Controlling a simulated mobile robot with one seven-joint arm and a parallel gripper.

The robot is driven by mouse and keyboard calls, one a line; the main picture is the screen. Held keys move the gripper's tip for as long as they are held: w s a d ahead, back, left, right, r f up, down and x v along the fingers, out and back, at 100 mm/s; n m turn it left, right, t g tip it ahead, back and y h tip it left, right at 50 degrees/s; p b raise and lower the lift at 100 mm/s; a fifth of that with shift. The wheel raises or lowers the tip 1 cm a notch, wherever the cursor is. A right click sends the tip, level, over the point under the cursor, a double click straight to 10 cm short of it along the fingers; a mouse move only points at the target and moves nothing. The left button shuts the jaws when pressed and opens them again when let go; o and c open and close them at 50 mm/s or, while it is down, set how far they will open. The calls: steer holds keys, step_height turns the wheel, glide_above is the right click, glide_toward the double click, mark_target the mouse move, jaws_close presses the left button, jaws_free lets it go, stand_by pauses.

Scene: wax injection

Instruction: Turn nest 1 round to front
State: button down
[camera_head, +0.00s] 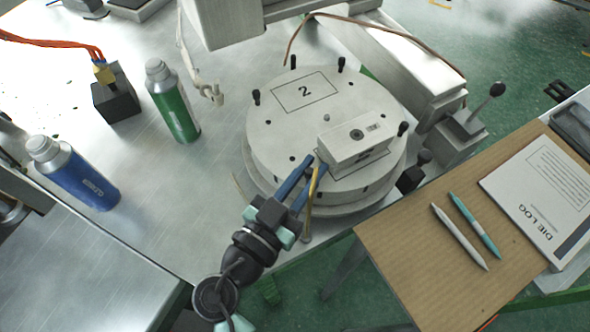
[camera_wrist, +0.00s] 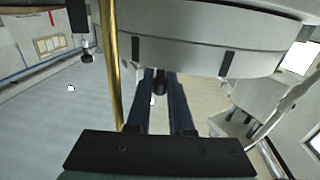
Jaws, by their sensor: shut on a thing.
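A round silver turntable (camera_head: 275,135) sits on the metal bench with several upright black pegs around its rim. A framed nest marked "2" (camera_head: 303,92) is empty at its back left. A metal block (camera_head: 358,138) stands on another framed nest at the front right, and hides that nest's number. My gripper (camera_head: 311,168) is at the turntable's front rim. In the wrist view its blue fingers (camera_wrist: 160,80) are shut on a dark peg (camera_wrist: 159,86), below the turntable's side wall (camera_wrist: 190,55). No number 1 is readable.
A brass rod (camera_wrist: 110,65) stands close beside my fingers. A green bottle (camera_head: 173,102) and a blue bottle (camera_head: 73,173) stand to the left, with a black block (camera_head: 116,97) behind. A lever (camera_head: 480,110) and a wooden desk (camera_head: 410,245) lie to the right.

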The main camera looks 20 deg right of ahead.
steer(key=shift+s, duration=0.1)
steer(key=c, duration=1.1)
jaws_free()
steer(key=b+v, duration=0.3)
steer(key=v, duration=1)
